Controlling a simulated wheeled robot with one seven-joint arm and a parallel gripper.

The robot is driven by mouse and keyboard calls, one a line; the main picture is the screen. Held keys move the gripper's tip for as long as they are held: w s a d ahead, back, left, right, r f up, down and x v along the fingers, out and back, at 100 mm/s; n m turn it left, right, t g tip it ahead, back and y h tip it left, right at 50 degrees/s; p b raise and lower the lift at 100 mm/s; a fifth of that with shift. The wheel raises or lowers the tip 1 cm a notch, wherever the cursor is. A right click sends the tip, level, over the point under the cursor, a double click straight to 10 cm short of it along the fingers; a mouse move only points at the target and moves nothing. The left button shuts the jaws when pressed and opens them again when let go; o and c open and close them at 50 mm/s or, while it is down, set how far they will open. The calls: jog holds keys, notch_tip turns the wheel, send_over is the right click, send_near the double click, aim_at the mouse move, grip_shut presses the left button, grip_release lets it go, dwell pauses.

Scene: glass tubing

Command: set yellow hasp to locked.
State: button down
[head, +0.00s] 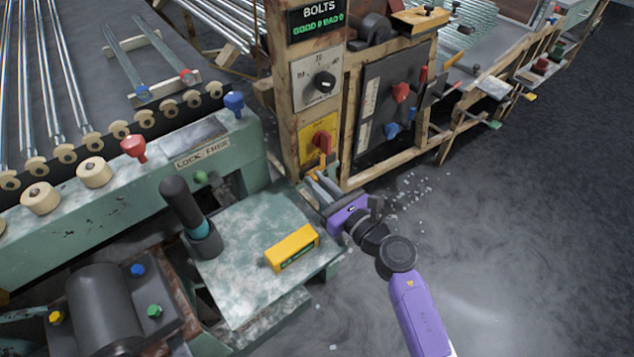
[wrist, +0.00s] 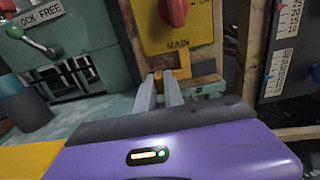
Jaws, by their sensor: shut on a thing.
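The yellow hasp (wrist: 183,62) is a small orange-yellow piece on the wooden post, just below the yellow MAIN panel (wrist: 180,25) with its red rotary switch (wrist: 173,10). My gripper (wrist: 161,85) reaches forward to it, and its two grey fingers are shut on the hasp. The fingertips partly hide the hasp's lower part. In the head view my gripper (head: 322,188) is at the foot of the post, and the hasp (head: 319,166) shows as a small patch. I cannot tell its exact setting.
A green bench (head: 235,285) stands left of my gripper, bearing a black-handled lever (head: 183,205) and a yellow box (head: 292,247). A LOCK FREE panel (head: 202,157) is behind it. A dark panel with red and blue knobs (head: 385,110) is right of the post. The floor at right is open.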

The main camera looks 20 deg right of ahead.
jog(key=shift+w+d, duration=0.2)
jog(key=shift+d, duration=0.45)
jog(key=shift+w+d, duration=0.15)
jog(key=shift+d, duration=0.45)
jog(key=c, duration=1.4)
grip_release()
jog(key=shift+d, duration=0.1)
jog(key=shift+c, duration=0.2)
jog(key=v, duration=0.7)
jog(key=shift+s, duration=0.4)
